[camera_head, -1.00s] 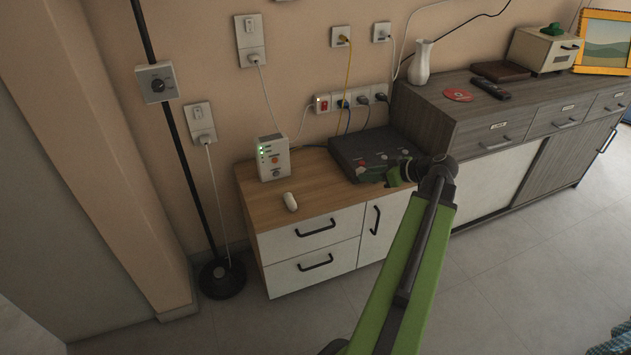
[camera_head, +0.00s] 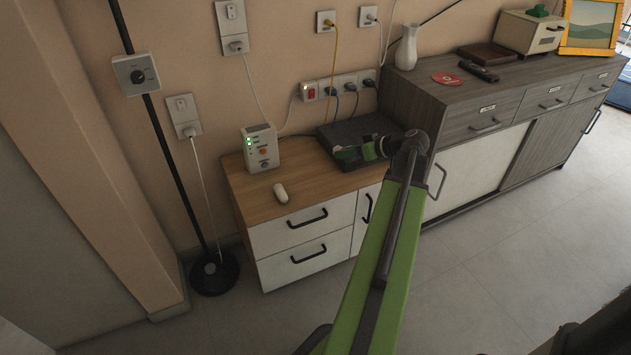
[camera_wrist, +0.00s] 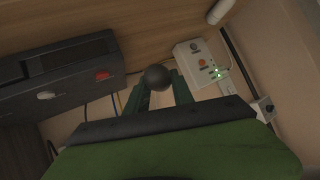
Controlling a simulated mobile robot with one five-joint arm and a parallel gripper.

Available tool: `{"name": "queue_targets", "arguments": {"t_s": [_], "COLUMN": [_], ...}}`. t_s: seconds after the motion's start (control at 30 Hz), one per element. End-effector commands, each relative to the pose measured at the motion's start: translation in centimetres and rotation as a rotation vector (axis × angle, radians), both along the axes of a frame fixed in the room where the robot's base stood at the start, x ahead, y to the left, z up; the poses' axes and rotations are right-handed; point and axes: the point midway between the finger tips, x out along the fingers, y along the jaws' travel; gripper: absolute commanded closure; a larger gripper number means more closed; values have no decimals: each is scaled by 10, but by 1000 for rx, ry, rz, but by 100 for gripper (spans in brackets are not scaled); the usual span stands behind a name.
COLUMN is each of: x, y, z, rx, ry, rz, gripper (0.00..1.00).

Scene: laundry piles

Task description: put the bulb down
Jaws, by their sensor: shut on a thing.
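My gripper (camera_head: 346,153) is in front of or above the black box on the low wooden-topped cabinet. In the wrist view its two green fingers are shut on a dark round thing, the bulb (camera_wrist: 157,77). The bulb sits at the fingertips, with its rounded end showing and the rest hidden. In the head view I cannot make out the bulb apart from the gripper. The low cabinet top (camera_head: 245,200) is below.
A black box (camera_head: 345,130) with knobs stands at the back right of the low cabinet. A white box with green lights (camera_head: 260,149) and a small white rounded object (camera_head: 281,193) are further left. A grey sideboard (camera_head: 440,115) adjoins at right. Cables hang behind.

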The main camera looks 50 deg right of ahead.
Motion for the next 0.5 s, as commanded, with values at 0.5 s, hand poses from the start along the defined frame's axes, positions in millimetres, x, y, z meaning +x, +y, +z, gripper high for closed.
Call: {"name": "queue_targets", "arguments": {"t_s": [0.5], "x": [70], "y": [51], "z": [-55], "rx": [-1], "ry": [0], "rz": [-2], "gripper": [100]}}
